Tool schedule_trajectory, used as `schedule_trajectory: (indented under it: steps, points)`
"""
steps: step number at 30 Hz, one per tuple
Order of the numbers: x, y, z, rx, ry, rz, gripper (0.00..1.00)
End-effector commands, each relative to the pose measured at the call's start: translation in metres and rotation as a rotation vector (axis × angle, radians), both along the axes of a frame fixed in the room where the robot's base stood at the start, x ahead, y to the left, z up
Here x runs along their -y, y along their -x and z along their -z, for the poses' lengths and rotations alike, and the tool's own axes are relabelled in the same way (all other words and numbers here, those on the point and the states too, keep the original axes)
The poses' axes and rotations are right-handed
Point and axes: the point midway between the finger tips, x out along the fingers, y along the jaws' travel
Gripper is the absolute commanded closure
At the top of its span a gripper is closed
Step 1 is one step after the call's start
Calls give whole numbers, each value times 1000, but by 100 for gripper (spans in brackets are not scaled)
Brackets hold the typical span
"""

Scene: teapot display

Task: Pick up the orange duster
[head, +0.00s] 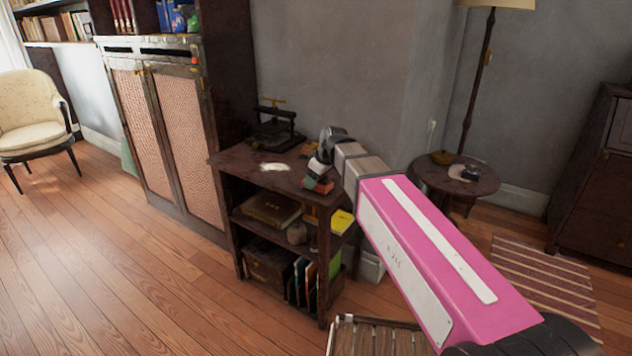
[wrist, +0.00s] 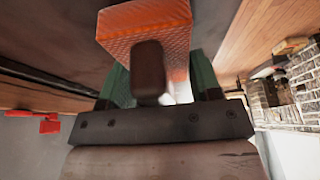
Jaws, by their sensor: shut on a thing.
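The orange duster (wrist: 145,32) has an orange textured head and a dark brown handle. In the wrist view my gripper (wrist: 158,80) is shut on it, with green fingers on either side of the handle. In the head view my gripper (head: 317,177) is at the right end of the small dark shelf table (head: 235,160). The duster shows there as a small orange-red patch (head: 321,187), partly hidden. I cannot tell whether the duster touches the tabletop.
A black press (head: 273,135) and a white patch (head: 274,167) are on the tabletop. Books and boxes fill the shelves below. A tall cabinet (head: 183,140) stands left, a round side table (head: 480,182) right. The wooden floor (head: 110,260) at left is clear.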

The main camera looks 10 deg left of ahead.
Motion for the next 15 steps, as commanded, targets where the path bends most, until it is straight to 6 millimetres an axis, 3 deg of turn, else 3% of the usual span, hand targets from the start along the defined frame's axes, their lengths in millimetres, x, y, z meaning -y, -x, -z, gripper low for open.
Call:
schedule_trajectory:
  steps: [9, 15]
  points:
    - [0, 0, -36, 2, -1, 1, 66]
    - [-21, 41, -62, 2, 0, -4, 66]
